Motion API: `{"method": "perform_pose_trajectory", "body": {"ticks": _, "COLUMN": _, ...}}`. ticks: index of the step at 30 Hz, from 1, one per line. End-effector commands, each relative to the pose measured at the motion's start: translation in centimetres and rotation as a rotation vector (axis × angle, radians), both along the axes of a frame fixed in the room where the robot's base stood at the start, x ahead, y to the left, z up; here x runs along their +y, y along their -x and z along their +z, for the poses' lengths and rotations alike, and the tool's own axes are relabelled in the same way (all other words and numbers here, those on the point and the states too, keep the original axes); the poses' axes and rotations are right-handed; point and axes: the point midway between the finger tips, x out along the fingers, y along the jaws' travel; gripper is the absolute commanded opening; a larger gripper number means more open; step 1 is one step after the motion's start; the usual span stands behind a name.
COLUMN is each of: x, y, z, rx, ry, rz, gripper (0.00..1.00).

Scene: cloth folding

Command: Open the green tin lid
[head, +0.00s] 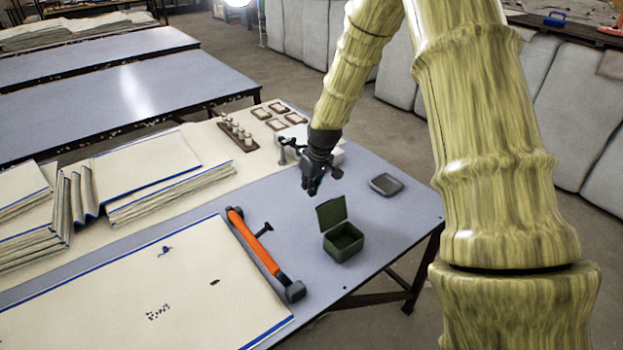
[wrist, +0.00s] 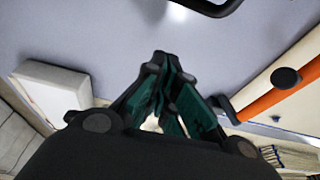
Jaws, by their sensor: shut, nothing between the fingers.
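The green tin (head: 343,241) sits on the grey-blue table near its right front part. Its lid (head: 332,211) stands raised, tilted up at the tin's back edge, and the dark inside shows. My gripper (head: 312,190) is above the table, behind and to the left of the tin, apart from the lid. In the wrist view my gripper (wrist: 165,62) has its fingertips together with nothing between them. The tin cannot be made out for certain in the wrist view.
An orange-handled tool (head: 254,243) lies left of the tin beside a large cream cloth (head: 150,290). A small grey tray (head: 386,184) lies behind the tin to the right. A white block (wrist: 55,92) shows in the wrist view. Folded cloths (head: 150,165) lie further left.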

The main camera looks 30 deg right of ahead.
Motion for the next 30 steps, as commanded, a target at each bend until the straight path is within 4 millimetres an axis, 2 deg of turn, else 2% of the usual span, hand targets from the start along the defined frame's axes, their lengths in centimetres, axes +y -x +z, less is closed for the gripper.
{"method": "perform_pose_trajectory", "body": {"ticks": 1, "x": 0.0, "y": -0.1, "z": -0.5, "rx": 0.001, "ry": 0.000, "rz": -0.001, "gripper": 0.00}}
{"method": "perform_pose_trajectory", "body": {"ticks": 6, "x": -0.2, "y": 2.0, "z": -0.1, "rx": 0.000, "ry": -0.002, "rz": -0.003, "gripper": 0.00}}
{"method": "perform_pose_trajectory", "body": {"ticks": 12, "x": -0.4, "y": 3.5, "z": -0.1, "rx": 0.000, "ry": -0.001, "rz": -0.001, "gripper": 0.00}}
{"method": "perform_pose_trajectory", "body": {"ticks": 25, "x": -0.5, "y": 3.9, "z": -0.2, "rx": -0.001, "ry": 0.000, "rz": -0.001, "gripper": 0.00}}
{"method": "perform_pose_trajectory", "body": {"ticks": 30, "x": -0.5, "y": 4.3, "z": 0.4, "rx": 0.000, "ry": 0.000, "rz": -0.001, "gripper": 0.00}}
